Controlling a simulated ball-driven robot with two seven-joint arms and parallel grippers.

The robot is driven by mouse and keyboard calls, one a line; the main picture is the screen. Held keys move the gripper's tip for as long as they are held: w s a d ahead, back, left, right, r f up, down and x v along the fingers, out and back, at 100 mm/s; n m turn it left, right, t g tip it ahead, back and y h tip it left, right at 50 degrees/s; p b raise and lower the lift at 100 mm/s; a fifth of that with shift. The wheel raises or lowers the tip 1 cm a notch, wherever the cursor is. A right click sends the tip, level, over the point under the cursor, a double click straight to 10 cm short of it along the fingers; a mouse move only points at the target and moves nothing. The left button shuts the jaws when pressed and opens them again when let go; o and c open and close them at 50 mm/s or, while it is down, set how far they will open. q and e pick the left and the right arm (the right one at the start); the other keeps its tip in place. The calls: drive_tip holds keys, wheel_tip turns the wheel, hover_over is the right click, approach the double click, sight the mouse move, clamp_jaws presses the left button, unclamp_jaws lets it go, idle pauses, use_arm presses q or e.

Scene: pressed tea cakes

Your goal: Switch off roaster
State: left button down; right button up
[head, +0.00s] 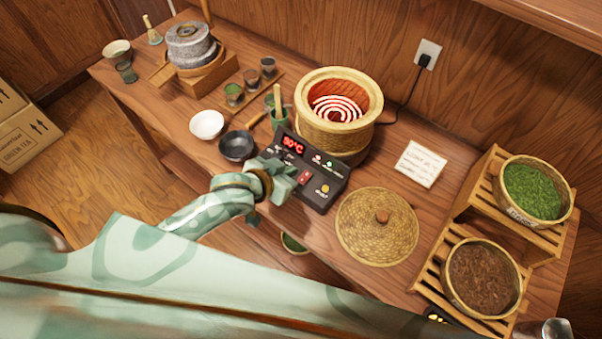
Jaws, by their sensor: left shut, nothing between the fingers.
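The roaster (339,128) is a round woven basket with a glowing red coil inside. In front of it sits a dark control panel (318,197) with a red lit display (293,145) that reads about 90°C. A red switch (305,177) and a yellow round button (325,188) show on the panel. My left gripper (284,181) is shut and empty, over the left part of the panel near the red switch. Whether it touches the panel I cannot tell. My right gripper is not in view.
A woven lid (378,227) lies right of the panel. A white bowl (207,124) and a dark bowl (237,146) stand to the left. A slatted wooden rack (433,269) with two leaf baskets stands at the right. A note card (420,164) lies behind the lid.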

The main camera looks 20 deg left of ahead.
use_arm(q)
drive_tip(key=b, duration=0.1)
hover_over(301, 179)
wheel_tip(301, 179, down, 4)
drive_tip(key=shift+s+r, duration=0.1)
wheel_tip(301, 179, down, 2)
drive_tip(key=shift+f+b, duration=0.2)
drive_tip(key=shift+b, duration=0.35)
drive_tip(key=shift+f, duration=0.65)
drive_tip(key=shift+w+d, duration=0.1)
drive_tip(key=shift+w, duration=0.2)
drive_tip(key=shift+w+d+r+p, duration=0.2)
drive_tip(key=shift+w+p, duration=0.15)
drive_tip(key=shift+w, duration=0.2)
